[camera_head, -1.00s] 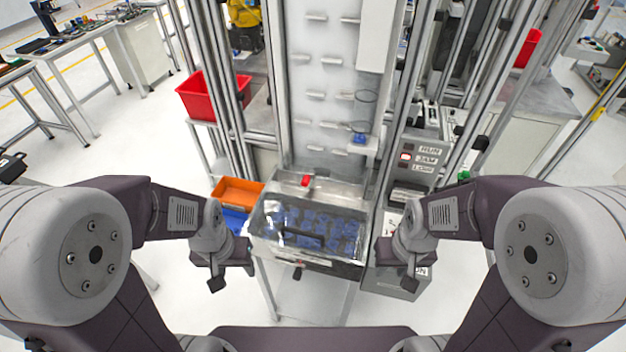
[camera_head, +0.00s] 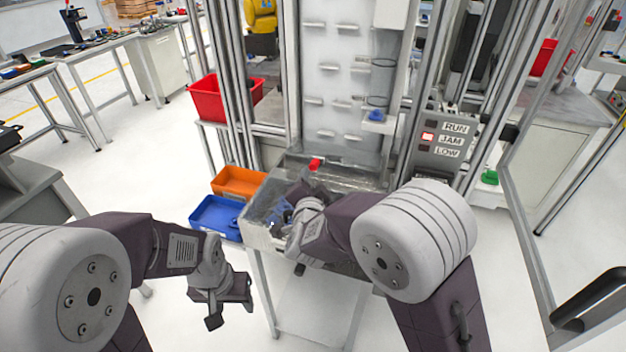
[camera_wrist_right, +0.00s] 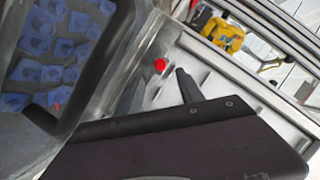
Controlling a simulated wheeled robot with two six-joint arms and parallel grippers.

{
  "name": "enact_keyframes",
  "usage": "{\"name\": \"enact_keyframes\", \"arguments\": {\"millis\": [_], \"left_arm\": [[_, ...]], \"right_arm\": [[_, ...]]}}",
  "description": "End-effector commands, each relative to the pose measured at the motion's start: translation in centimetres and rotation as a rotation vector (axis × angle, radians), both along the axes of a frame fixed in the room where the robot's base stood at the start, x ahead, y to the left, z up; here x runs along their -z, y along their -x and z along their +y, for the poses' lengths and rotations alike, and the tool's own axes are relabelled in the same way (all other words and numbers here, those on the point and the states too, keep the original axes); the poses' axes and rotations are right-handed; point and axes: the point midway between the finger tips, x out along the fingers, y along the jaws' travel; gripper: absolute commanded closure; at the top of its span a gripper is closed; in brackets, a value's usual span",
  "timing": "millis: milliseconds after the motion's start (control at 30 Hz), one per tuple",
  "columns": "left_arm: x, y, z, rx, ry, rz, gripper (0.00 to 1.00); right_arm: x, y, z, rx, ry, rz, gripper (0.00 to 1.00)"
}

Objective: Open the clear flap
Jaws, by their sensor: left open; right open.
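The clear flap (camera_head: 262,204) lies over a metal bin at the machine's foot, with blue parts (camera_head: 281,214) under it. My right arm covers much of the flap in the head view. My right gripper (camera_wrist_right: 160,90) is open and empty beside the handle; its two fingers point toward a red knob (camera_wrist_right: 160,65). I cannot tell whether they touch the flap. My left gripper (camera_head: 230,308) is open and empty, low in front of the bin's left side.
The red knob (camera_head: 315,164) sits at the bin's back edge. Orange (camera_head: 238,181) and blue (camera_head: 217,214) trays are left of the bin, a red bin (camera_head: 222,98) behind them. A panel (camera_head: 440,138) with a lit JAM lamp is at right. Metal posts flank the machine.

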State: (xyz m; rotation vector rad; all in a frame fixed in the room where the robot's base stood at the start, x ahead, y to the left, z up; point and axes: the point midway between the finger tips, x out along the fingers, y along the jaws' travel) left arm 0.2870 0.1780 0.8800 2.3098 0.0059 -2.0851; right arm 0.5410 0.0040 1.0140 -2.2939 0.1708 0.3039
Motion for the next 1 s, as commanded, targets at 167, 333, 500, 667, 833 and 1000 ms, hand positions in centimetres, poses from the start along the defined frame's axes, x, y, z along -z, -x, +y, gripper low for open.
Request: {"name": "enact_keyframes", "arguments": {"millis": [167, 333, 500, 667, 833, 1000], "left_arm": [[-0.3, 0.0, 0.0, 0.0, 0.0, 0.0, 0.47], [-0.5, 0.0, 0.0, 0.0, 0.0, 0.0, 0.47], [-0.7, 0.0, 0.0, 0.0, 0.0, 0.0, 0.47], [-0.7, 0.0, 0.0, 0.0, 0.0, 0.0, 0.47], [-0.7, 0.0, 0.0, 0.0, 0.0, 0.0, 0.47], [-0.7, 0.0, 0.0, 0.0, 0.0, 0.0, 0.47]], "right_arm": [[0.3, -1.9, -0.2, 0.004, 0.0, 0.0, 0.55], [1.3, -5.5, -0.3, 0.003, 0.001, 0.001, 0.55], [2.0, -8.0, -0.4, 0.002, 0.002, 0.001, 0.55], [2.3, -8.8, -0.4, 0.002, 0.001, 0.001, 0.55], [2.3, -8.8, -0.4, 0.0, 0.001, 0.001, 0.55], [2.3, -8.8, -0.4, 0.001, 0.001, 0.0, 0.97]]}}
